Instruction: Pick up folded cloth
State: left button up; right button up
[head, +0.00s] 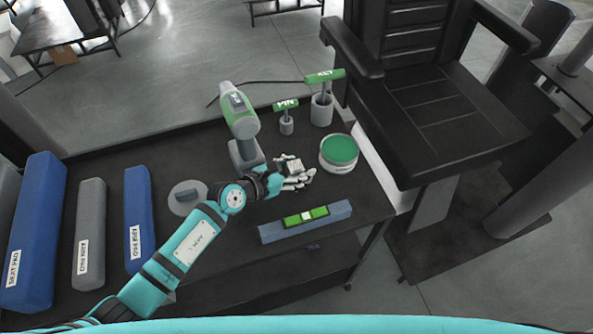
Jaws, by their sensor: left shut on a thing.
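My left gripper (298,179) reaches in from the left over the dark table. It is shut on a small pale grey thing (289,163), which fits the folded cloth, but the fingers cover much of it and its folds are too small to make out. It is between the green and grey power tool (241,117) and the round tub with a green lid (339,151). Whether the held thing still touches the table is unclear. My right gripper is not in view.
A blue level-like bar with a green middle (305,221) lies at the table's front. Two green-handled tools (286,116) stand in grey holders behind. A grey round lid (187,197) and labelled blue and grey blocks (139,218) are left. A black chair (433,115) stands right.

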aim_at(296, 167)
pick_arm(q)
jog(key=shift+r, duration=0.1)
jog(key=shift+r, duration=0.2)
notch_tip(296, 167, up, 3)
jog(key=s+a, duration=0.2)
jog(key=s, duration=0.2)
jog(key=s+a+b, duration=0.1)
jog(key=s+a, duration=0.2)
jog(key=s, duration=0.2)
jog(key=s+a+r, duration=0.1)
jog(key=s+a, duration=0.2)
jog(key=s, duration=0.1)
jog(key=shift+s+a+r+b, duration=0.1)
jog(key=shift+s+b, duration=0.05)
jog(key=shift+b, duration=0.2)
jog(key=shift+s+a+r, duration=0.1)
jog(key=shift+s, duration=0.05)
jog(key=o, duration=0.4)
jog(key=shift+c, duration=0.2)
jog(key=c, duration=0.3)
